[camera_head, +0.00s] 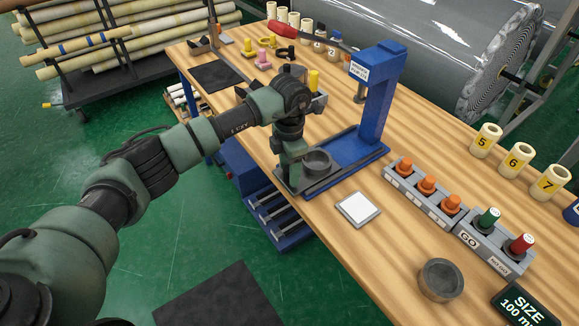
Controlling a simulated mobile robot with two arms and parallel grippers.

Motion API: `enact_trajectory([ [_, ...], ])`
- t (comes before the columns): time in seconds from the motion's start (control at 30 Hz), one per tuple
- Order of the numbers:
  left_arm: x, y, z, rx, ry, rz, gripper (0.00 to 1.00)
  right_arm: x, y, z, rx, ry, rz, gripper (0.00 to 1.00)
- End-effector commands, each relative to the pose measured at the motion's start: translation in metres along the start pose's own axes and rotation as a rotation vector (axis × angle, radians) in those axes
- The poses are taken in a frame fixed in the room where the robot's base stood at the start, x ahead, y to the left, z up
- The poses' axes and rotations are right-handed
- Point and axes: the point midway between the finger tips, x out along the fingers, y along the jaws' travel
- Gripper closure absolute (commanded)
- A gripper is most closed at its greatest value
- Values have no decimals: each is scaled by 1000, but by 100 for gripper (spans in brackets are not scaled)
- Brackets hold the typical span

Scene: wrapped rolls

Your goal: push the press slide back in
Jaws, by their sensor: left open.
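The blue press (375,100) stands on the wooden workbench, with a white label on its head. Its slide (322,181) shows as a dark, low plate on the blue base, pulled out toward the bench's near-left edge. A round grey cup (318,163) sits on the slide, clear of the press column. My left gripper (288,175) is open and points down at the slide's outer end, just left of the cup. The arm hides part of that end, and I cannot tell whether the fingers touch it. My right gripper is not in view.
A white-topped square pad (358,208) lies right of the press.

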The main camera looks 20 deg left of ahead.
Motion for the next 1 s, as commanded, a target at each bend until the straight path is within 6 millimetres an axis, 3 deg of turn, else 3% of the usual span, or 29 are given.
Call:
enact_trajectory([
  [0.23, 1, 0, 0, 0, 0, -1, 54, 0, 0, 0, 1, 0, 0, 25],
  [0.4, 1, 0, 0, 0, 0, 0, 100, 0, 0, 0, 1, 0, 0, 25],
  [1.0, 0, 0, 0, -1, -1, 0, 100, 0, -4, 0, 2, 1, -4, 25],
])
